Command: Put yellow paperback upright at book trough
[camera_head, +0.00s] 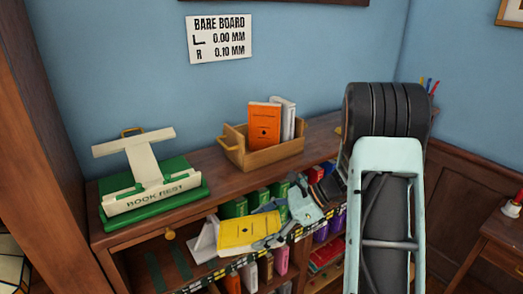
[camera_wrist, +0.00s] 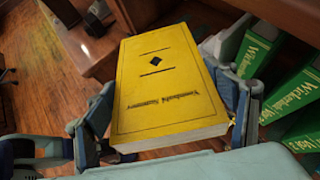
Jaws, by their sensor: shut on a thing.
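The yellow paperback (camera_head: 248,232) is in my gripper (camera_head: 268,240), in front of the upper shelf of the bookcase. In the wrist view the yellow paperback (camera_wrist: 165,75) lies with its cover facing the camera, between the two fingers of my gripper (camera_wrist: 170,125). It is tilted, not upright, in the head view. The wooden book trough (camera_head: 262,157) stands on top of the bookcase, behind and above the gripper. An orange book (camera_head: 264,126) and a white book (camera_head: 287,118) stand upright in its right part. Its left part looks free.
A green and cream book rest (camera_head: 150,190) stands on the bookcase top (camera_head: 205,170) at left. Green books (camera_head: 234,208) fill the shelf behind my gripper; they also show at right in the wrist view (camera_wrist: 262,50). A white bookend (camera_head: 205,242) stands left of the paperback. My arm covers the right side.

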